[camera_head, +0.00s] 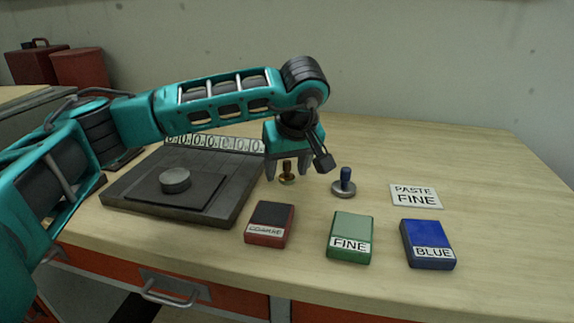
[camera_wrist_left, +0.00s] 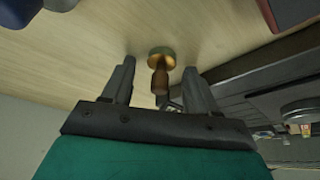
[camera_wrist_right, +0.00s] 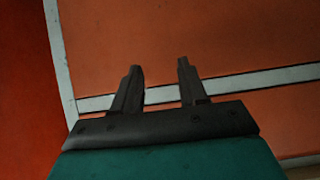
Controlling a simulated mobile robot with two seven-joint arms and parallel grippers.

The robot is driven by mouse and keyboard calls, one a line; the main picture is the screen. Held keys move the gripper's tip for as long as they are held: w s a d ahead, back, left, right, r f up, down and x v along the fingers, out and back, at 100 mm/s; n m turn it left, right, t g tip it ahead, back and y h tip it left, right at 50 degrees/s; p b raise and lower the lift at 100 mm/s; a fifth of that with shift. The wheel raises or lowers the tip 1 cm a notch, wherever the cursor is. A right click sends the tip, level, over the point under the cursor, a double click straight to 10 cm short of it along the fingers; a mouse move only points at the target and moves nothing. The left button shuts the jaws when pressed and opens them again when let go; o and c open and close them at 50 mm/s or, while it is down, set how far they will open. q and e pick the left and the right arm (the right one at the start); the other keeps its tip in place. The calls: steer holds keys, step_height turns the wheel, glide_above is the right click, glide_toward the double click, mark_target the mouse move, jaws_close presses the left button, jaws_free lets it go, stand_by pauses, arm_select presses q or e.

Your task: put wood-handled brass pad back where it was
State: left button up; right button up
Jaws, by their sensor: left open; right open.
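The wood-handled brass pad (camera_head: 287,178) stands upright on the table, right of the dark plate. In the left wrist view the pad (camera_wrist_left: 161,62) shows its brass disc and wooden handle between my open fingers. My left gripper (camera_head: 287,176) is open above and around the pad, pointing down; I cannot tell whether a finger touches it. In its own wrist view my left gripper (camera_wrist_left: 161,80) has a gap on both sides of the handle. My right gripper (camera_wrist_right: 158,72) is open and empty, in front of orange panels, and does not show in the head view.
COARSE (camera_head: 269,224), FINE (camera_head: 349,237) and BLUE (camera_head: 428,244) boxes line the front. A PASTE FINE card (camera_head: 415,196) lies at right. The dark plate (camera_head: 140,205) carries a grey disc (camera_head: 175,180). The table's right side is clear.

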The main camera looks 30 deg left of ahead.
arm_select(q)
steer(key=shift+r, duration=0.35)
steer(key=p+v, duration=0.1)
steer(key=v, duration=1)
steer(key=shift+r, duration=0.3)
steer(key=shift+s+d, duration=0.1)
steer(key=shift+s, duration=0.05)
